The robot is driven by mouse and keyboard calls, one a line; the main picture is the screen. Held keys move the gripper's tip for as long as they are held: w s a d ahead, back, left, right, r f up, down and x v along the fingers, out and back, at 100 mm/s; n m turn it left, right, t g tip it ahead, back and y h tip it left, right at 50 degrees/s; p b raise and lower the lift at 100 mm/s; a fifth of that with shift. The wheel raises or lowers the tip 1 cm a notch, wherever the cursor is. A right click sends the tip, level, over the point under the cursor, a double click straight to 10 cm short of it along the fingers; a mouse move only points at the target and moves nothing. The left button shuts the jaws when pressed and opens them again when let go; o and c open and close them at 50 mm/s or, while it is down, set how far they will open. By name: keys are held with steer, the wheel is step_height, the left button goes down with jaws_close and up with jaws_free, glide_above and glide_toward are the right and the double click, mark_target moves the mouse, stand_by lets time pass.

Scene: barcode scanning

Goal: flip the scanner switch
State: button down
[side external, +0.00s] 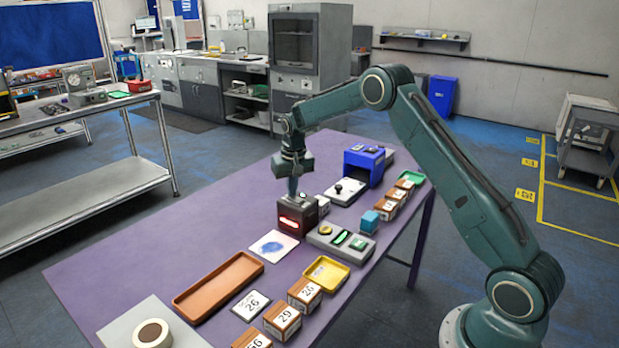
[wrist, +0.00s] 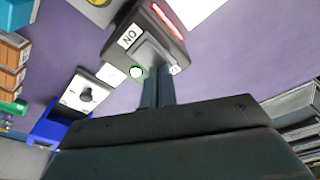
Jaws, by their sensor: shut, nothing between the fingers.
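The scanner (side external: 297,216) is a dark box on the purple table with a glowing red window on its front. My gripper (side external: 292,191) is shut and points down at the scanner's top rear. In the wrist view its fingers (wrist: 158,76) are together at the scanner's grey switch plate (wrist: 150,52). The switch lever is hidden behind the fingers; I cannot tell if they touch it.
A white panel with a black knob (side external: 345,191) and a blue machine (side external: 364,166) stand behind the scanner. A white card with a blue patch (side external: 273,246), a grey button box (side external: 341,242), an orange tray (side external: 219,286) and several numbered boxes lie in front. The table's left side is clear.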

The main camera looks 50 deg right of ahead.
steer(key=shift+f, duration=0.2)
steer(key=shift+r, duration=3.6)
steer(key=s+a+r+n+t, duration=0.1)
steer(key=s+a+r+n, duration=0.1)
steer(key=s+a+r, duration=0.55)
steer(key=s+a+r+n+t, duration=0.1)
steer(key=s+a+r, duration=0.3)
steer(key=s+r, duration=0.55)
steer(key=s+a+f+n+t, duration=0.1)
steer(key=s+a+f, duration=0.1)
steer(key=s, duration=0.9)
steer(key=s+a+f+n+t, duration=0.1)
steer(key=s+a, duration=0.3)
steer(key=s, duration=0.7)
steer(key=shift+s+a+f+n+y, duration=0.3)
steer(key=shift+s+f+n+y, duration=0.1)
steer(key=shift+n, duration=0.1)
